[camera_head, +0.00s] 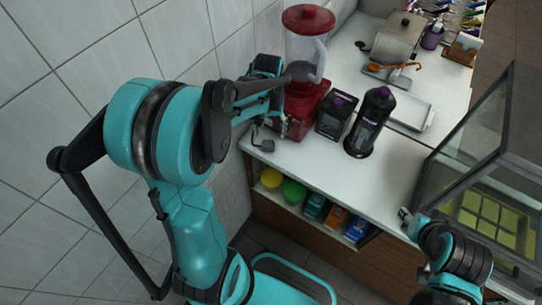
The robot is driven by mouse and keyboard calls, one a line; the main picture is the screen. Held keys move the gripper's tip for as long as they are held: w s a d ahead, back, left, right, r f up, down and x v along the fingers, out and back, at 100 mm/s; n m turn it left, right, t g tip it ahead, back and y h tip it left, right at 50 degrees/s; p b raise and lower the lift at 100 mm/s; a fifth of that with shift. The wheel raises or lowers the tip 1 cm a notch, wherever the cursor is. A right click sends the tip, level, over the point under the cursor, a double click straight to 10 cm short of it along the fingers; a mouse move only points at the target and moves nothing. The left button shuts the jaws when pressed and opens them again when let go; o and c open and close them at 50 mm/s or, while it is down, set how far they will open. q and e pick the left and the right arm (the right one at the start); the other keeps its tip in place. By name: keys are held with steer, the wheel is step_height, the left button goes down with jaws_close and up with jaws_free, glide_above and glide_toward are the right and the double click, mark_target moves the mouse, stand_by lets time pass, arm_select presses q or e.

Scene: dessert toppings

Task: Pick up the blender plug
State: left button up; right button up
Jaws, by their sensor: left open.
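A small dark plug (264,146), with a short bit of cord, lies on the white counter near its left front corner. The red blender (306,20), with a clear jug on a red base, stands just behind it against the wall. My left gripper (281,122) is open beside the blender base, just above and to the right of the plug, and looks empty. It hides part of the blender. My right arm comes in at the lower right; its gripper (406,215) shows only in part at the counter's front edge, and its jaws are unclear.
A black box (336,116) and a dark bottle (370,122) stand right of the blender. A white tray (411,112) lies behind them. A glass case (490,150) is at the right. A shelf below holds bowls and several boxes. The tiled wall is close on the left.

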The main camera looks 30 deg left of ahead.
mark_target(268, 145)
arm_select(q)
steer(key=shift+a+f, duration=0.1)
steer(key=shift+f, duration=0.3)
step_height(268, 145, down, 2)
steer(key=shift+b, duration=0.45)
step_height(268, 145, down, 6)
steer(key=b, duration=0.2)
steer(key=shift+s+a+r+b, duration=0.1)
steer(key=shift+b, duration=0.25)
steer(key=shift+r, duration=0.1)
steer(key=c, duration=1.3)
steer(key=shift+r, duration=0.1)
